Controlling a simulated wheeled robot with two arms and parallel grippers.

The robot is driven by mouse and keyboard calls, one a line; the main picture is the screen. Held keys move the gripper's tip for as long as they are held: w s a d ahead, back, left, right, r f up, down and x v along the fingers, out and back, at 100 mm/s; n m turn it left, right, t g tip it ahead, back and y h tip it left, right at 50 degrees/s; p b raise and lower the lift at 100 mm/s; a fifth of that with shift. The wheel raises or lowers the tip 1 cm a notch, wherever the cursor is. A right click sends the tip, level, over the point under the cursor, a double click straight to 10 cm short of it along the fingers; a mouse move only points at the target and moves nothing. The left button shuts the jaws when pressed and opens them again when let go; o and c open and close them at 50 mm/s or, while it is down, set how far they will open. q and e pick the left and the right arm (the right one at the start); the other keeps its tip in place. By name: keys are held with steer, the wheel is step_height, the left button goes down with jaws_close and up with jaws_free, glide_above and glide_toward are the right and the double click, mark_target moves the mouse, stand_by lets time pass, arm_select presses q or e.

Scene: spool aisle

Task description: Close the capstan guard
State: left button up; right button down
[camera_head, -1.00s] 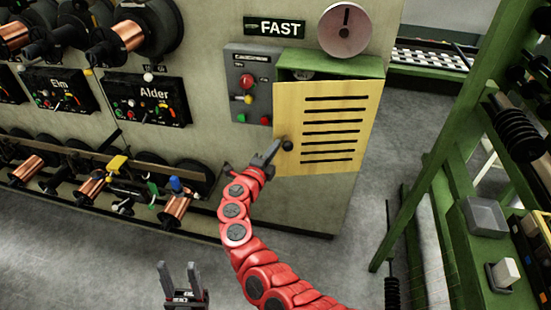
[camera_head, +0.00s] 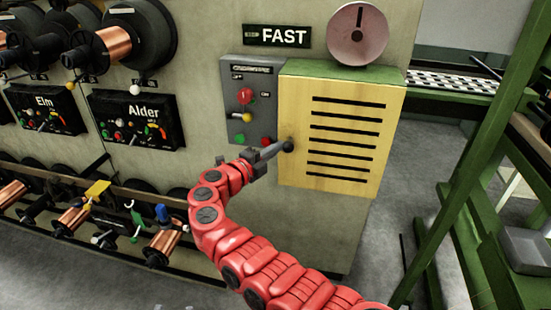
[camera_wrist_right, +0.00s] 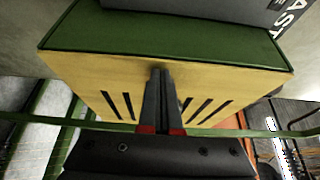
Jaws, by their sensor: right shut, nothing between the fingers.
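The capstan guard is a yellow slatted door (camera_head: 345,145) on the front of a green-topped box (camera_head: 340,71). In the head view it sits flush with the box front, with no gap showing. It also fills the middle of the right wrist view (camera_wrist_right: 85,80), under the green top. A dark round knob (camera_head: 287,146) is at its left edge. My right gripper (camera_head: 280,148) is shut and empty, with its fingertips at the knob and against or very near the door; contact is not clear. Only faint tips of my left gripper (camera_head: 172,307) show at the bottom edge.
A grey control box (camera_head: 249,100) with coloured buttons is just left of the guard. A FAST sign (camera_head: 283,36) and a round dial (camera_head: 358,34) are above. Green rack posts (camera_head: 470,130) stand at the right, with grey floor between.

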steer(key=shift+w+d+r+m+g+h+b, duration=0.1)
steer(key=shift+w+r+m+g+h+b, duration=0.25)
steer(key=shift+m+g+h+b, duration=0.25)
